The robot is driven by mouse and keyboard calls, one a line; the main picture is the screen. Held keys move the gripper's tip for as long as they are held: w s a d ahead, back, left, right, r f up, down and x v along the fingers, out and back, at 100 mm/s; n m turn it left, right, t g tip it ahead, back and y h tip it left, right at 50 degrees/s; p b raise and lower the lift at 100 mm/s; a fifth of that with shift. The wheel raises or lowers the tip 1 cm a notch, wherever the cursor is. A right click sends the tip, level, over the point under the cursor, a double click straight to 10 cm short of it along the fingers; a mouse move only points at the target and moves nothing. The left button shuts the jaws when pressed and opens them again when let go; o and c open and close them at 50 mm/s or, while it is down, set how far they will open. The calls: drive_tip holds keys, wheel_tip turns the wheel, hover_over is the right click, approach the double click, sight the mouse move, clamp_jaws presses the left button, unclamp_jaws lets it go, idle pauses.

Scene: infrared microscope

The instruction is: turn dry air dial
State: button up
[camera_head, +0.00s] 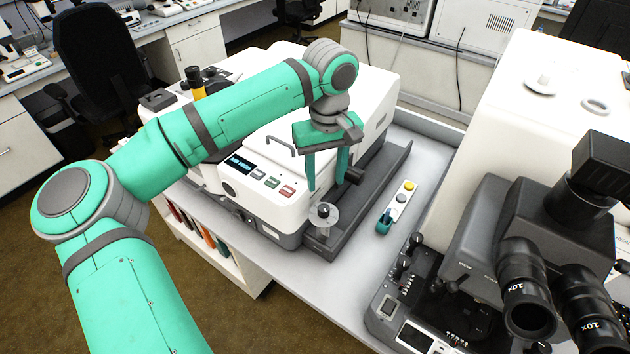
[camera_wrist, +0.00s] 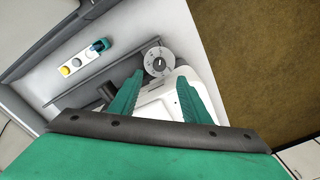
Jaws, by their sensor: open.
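A round, pale, see-through disc with a dark centre (camera_head: 324,215), which looks like the dry air dial, sits at the front right corner of the white instrument (camera_head: 270,195). In the wrist view the dial (camera_wrist: 159,62) shows as a grey ring just beyond the fingertips. My gripper (camera_head: 326,182) is open and empty, its two teal fingers pointing down above the dial. In the wrist view the gripper (camera_wrist: 160,80) has its fingers spread, with the dial in line with the gap between them. I see no contact with the dial.
A small control strip (camera_head: 402,198) with yellow and grey buttons and a teal end lies right of the instrument. A microscope with black eyepieces (camera_head: 530,300) stands at the right. A dark grey tray (camera_head: 365,200) runs along the instrument's side.

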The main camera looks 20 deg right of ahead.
sight(324, 207)
drive_tip(key=f, duration=1)
drive_tip(key=shift+w+f, duration=0.4)
drive_tip(key=shift+w, duration=0.1)
drive_tip(key=c, duration=1)
drive_tip(key=shift+c, duration=0.2)
